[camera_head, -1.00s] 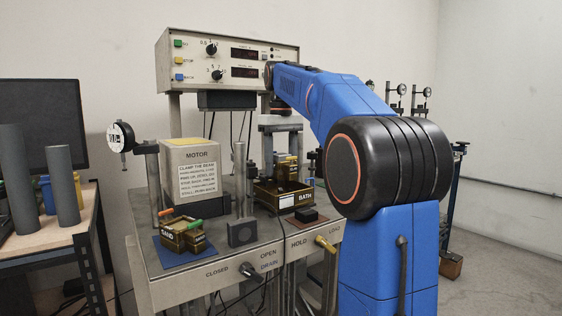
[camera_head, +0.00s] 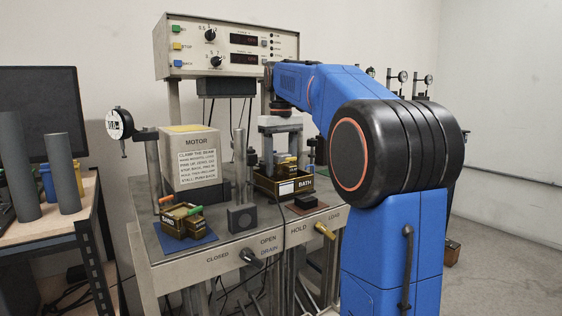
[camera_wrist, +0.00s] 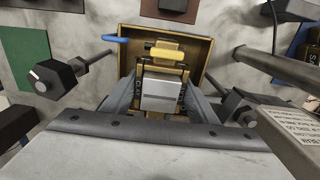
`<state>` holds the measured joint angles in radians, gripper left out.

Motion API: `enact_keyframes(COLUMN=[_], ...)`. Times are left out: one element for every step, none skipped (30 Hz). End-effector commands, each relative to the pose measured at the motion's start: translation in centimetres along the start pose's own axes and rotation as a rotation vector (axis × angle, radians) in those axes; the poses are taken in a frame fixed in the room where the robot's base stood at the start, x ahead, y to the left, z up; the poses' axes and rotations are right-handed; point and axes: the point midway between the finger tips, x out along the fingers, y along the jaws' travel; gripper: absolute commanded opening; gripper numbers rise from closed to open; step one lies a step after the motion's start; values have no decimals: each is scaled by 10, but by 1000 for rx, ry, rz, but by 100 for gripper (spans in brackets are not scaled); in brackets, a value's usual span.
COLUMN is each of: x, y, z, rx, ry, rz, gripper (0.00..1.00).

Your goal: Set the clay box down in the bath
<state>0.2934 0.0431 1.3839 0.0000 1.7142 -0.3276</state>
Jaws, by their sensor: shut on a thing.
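The clay box (camera_head: 286,164) is a small dark box with yellow edges. It is upright between the fingers of my gripper (camera_head: 283,157), which is shut on it. The bath (camera_head: 284,188) is an open black tray with a brass-coloured rim and a BATH label. In the head view the clay box is over the bath's opening, its lower part seemingly behind the front wall. I cannot tell whether it touches the floor. In the wrist view the clay box (camera_wrist: 160,92) shows between my fingers, with the bath (camera_wrist: 210,50) around and beyond it.
A box of the same kind (camera_head: 180,222) sits on a blue mat at the front left. The motor housing (camera_head: 196,172) stands left of the bath. A black block on a brown mat (camera_head: 306,204) lies just in front. The yellow lever (camera_head: 324,231) is on the front panel.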

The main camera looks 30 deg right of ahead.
Motion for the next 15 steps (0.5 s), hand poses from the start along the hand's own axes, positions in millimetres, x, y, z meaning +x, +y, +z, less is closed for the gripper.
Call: enact_keyframes(x=[1,2,4,5,7,8,9,10,12,13,14,16,17,18,20], y=[0,0,0,0,0,0,0,0,0,0,0,0,0,0,0], z=[0,0,1,1,0,0,0,0,0,0,0,0,0,0,0], rx=[0,0,0,0,0,0,0,0,0,0,0,0,0,0,0], ry=[1,1,1,1,1,1,2,2,2,2,1,1,1,1,1], rz=[0,0,0,0,0,0,1,1,1,1,1,0,0,0,0], gripper=[21,21,21,21,21,21,21,21,21,21,21,21,21,21,21])
